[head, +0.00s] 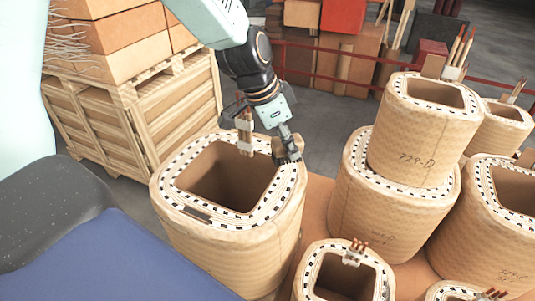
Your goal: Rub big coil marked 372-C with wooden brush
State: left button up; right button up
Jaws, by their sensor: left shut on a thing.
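A big tan coil (229,244) with a rounded-square opening and a black-and-white dashed top rim stands left of centre. No marking is legible on the side of it that faces me, so I cannot confirm 372-C. My left gripper (288,157) is at the right back part of this coil's top rim, pointing down. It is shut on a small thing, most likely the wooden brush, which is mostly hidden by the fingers. I cannot tell whether it touches the rim. Copper leads in a pale clip (244,135) stand at the coil's back edge, just left of the gripper. My right gripper is not in view.
A coil marked 729-D (412,150) is stacked on another coil (382,215) at the right, with more coils around it. A small coil (318,272) stands in front. Wooden crates (150,112) are at the back left. A red rail (325,60) runs behind.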

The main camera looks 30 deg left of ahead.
pick_arm(q)
jog(key=shift+w+r, duration=0.2)
jog(key=shift+r, duration=0.55)
jog(key=shift+a+r, duration=0.25)
jog(key=shift+a, duration=0.15)
jog(key=shift+s+d+r, duration=0.1)
jog(key=shift+d, duration=0.25)
